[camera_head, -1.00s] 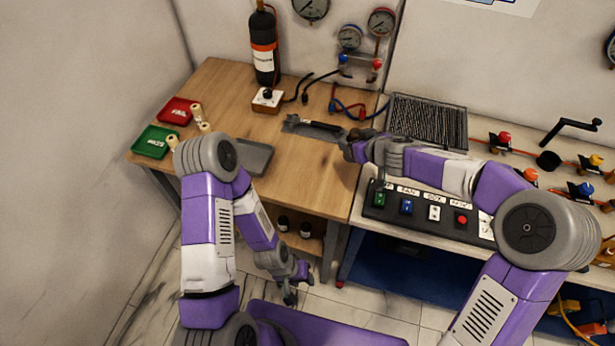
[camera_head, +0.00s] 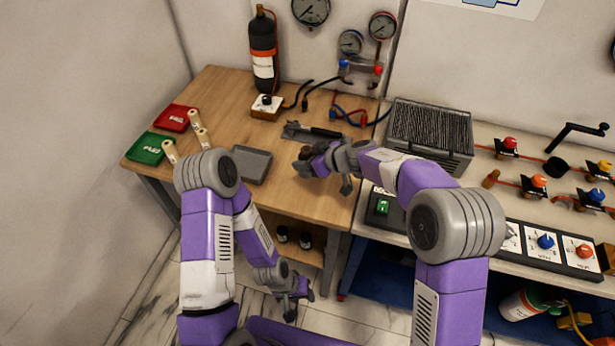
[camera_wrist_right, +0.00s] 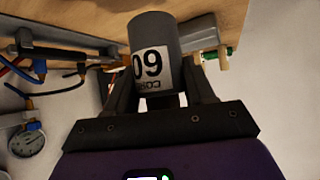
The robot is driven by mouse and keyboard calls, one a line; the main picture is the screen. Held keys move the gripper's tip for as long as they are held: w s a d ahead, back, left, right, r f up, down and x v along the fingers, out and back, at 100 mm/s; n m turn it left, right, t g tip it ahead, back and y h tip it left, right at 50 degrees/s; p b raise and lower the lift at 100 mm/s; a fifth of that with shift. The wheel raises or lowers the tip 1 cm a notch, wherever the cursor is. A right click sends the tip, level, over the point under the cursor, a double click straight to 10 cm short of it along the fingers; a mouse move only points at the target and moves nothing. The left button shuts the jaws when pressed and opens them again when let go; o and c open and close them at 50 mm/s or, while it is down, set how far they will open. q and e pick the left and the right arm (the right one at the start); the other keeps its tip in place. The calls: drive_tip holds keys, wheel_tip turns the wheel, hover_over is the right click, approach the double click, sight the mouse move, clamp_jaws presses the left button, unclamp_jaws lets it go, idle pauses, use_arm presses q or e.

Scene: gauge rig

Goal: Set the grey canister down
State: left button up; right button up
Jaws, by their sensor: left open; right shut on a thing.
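The grey canister (camera_wrist_right: 153,50) shows in the right wrist view as a grey cylinder with a white label with large black digits. My right gripper (camera_wrist_right: 160,95) is shut on it, one finger on each side. In the head view my right gripper (camera_head: 308,163) is over the front right part of the wooden table (camera_head: 222,98); the canister is hard to make out there. I cannot tell whether the canister touches the table. My left gripper (camera_head: 296,298) is open and empty, low in front of the table.
A grey tray (camera_head: 252,165) lies left of my right gripper, and a dark holder with a black-handled tool (camera_head: 314,131) lies behind it. A black bottle (camera_head: 263,58), a red tray (camera_head: 173,118), a green tray (camera_head: 148,149) and pale pegs (camera_head: 204,138) stand around. A ribbed box (camera_head: 430,135) is at right.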

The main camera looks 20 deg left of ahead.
sight(304, 175)
wheel_tip(304, 175, down, 5)
drive_tip(key=b, duration=0.3)
drive_tip(key=shift+r, duration=0.15)
drive_tip(key=shift+f, duration=0.2)
drive_tip(key=o, duration=1.2)
drive_tip(key=shift+r, duration=0.1)
